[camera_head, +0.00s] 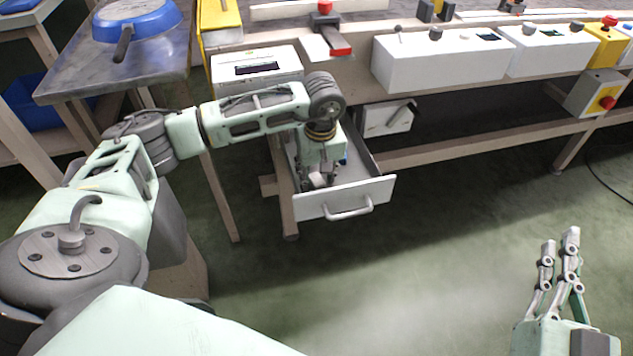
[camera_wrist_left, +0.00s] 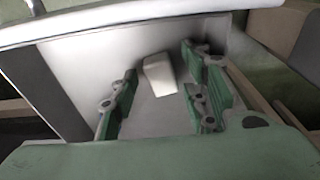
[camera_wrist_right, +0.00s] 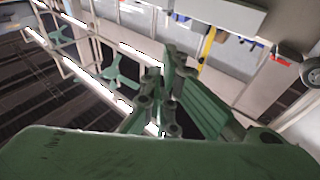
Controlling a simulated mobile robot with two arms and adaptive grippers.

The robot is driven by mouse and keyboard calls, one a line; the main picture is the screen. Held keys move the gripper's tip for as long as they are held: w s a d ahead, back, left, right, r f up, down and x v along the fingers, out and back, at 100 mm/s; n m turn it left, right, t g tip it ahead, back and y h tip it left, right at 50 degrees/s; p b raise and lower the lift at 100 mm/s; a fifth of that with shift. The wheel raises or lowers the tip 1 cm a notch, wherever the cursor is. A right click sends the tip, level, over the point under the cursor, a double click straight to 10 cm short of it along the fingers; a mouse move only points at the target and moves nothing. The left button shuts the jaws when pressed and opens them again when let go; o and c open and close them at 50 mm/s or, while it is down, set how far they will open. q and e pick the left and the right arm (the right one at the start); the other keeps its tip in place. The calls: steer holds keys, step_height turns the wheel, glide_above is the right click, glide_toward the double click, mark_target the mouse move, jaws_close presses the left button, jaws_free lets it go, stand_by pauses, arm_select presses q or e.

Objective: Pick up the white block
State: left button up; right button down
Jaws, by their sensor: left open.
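The white block (camera_wrist_left: 159,74) lies on the floor of the open drawer (camera_head: 345,198). In the left wrist view it sits between and a little beyond the fingers of my left gripper (camera_wrist_left: 155,95), with a gap on both sides. In the head view my left gripper (camera_head: 318,181) reaches down into the drawer, open, and its fingers partly hide the block. My right gripper (camera_head: 558,245) is far to the right above bare floor, empty, with its fingers close together; in the right wrist view (camera_wrist_right: 160,105) they look shut.
The drawer hangs under a workbench holding white control boxes (camera_head: 440,64). The drawer walls stand close around my left gripper. A metal table (camera_head: 150,68) with a blue pan (camera_head: 137,22) is at the left. The green floor (camera_head: 430,230) in front is clear.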

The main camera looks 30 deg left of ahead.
arm_select(q)
steer(key=c, duration=0.8)
